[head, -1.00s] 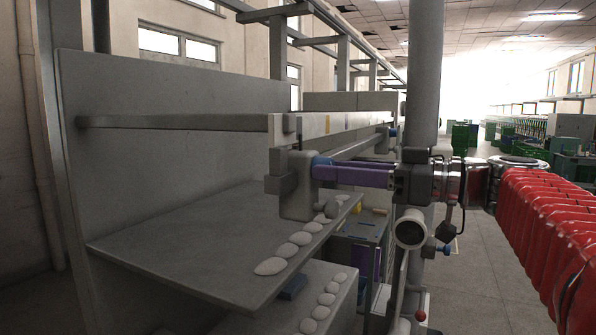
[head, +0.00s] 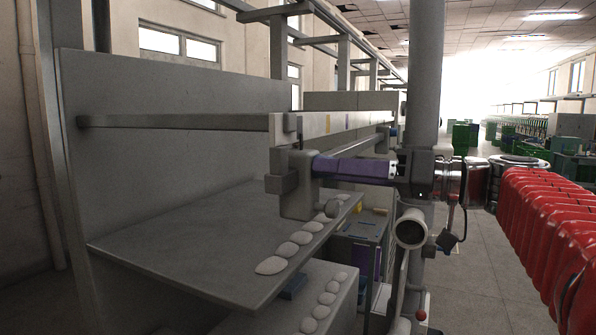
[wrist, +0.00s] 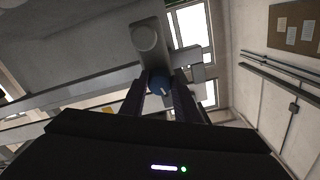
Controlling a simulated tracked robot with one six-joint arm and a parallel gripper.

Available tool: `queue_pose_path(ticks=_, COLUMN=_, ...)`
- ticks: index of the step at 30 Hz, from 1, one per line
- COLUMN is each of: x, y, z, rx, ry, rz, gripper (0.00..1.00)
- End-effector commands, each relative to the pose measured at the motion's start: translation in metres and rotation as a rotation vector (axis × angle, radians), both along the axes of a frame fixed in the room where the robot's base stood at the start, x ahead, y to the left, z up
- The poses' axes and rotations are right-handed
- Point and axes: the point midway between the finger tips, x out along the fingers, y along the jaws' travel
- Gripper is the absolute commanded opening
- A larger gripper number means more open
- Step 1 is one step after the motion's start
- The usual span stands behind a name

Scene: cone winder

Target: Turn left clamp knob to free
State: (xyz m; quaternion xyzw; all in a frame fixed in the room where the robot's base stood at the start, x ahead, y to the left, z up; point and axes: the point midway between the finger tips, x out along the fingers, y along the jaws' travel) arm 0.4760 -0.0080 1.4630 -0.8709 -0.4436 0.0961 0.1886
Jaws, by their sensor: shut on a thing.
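The left clamp knob (wrist: 158,84) is blue with a small pale mark on its lower face. It sits on the grey clamp block (head: 296,196) at the near end of the rail. My gripper (head: 318,166) comes in from the right with its purple fingers level, tips against the clamp. In the wrist view my gripper (wrist: 161,82) has one dark finger on each side of the knob, shut on it. In the head view the fingers hide nearly all of the knob.
A long grey rail (head: 345,124) runs back behind the clamp to a second clamp with a blue knob (head: 393,132). Below lies a sloping grey panel (head: 200,240) with several pale oval discs (head: 271,265) along its edge. A grey vertical post (head: 424,75) stands close to my wrist.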

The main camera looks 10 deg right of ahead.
Motion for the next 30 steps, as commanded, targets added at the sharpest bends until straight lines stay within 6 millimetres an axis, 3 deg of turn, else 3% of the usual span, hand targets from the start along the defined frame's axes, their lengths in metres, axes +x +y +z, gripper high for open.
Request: queue_pose_path(ticks=30, x=-0.0003, y=0.0, z=-0.0002, rx=0.515, ry=0.711, rz=-0.003, gripper=0.06)
